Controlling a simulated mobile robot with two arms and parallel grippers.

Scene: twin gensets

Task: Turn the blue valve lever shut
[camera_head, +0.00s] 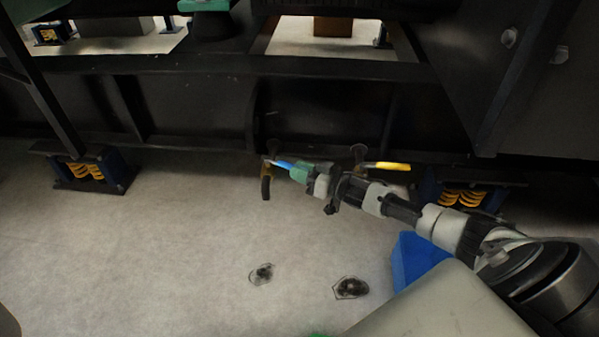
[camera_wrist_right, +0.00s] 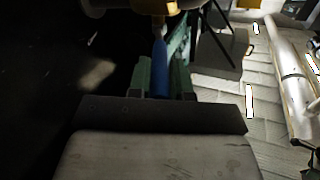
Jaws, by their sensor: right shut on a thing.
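The blue valve lever (camera_head: 284,164) is on a small brass-coloured valve (camera_head: 268,172) low on the dark genset frame, near the middle of the head view. A dark spout or hose end hangs below that valve. My right gripper (camera_head: 300,172), with green fingers, comes in from the right and is shut on the lever. In the right wrist view the blue lever (camera_wrist_right: 160,68) lies lengthwise between the green fingers, and its far end meets the brass body (camera_wrist_right: 157,8). The fingers hide part of the lever. My left gripper is not in view.
A second valve with a yellow lever (camera_head: 386,166) sits just right, behind my right arm. Spring mounts (camera_head: 88,170) stand under the dark frame (camera_head: 200,66). A blue bin (camera_head: 418,257) is partly hidden at right.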

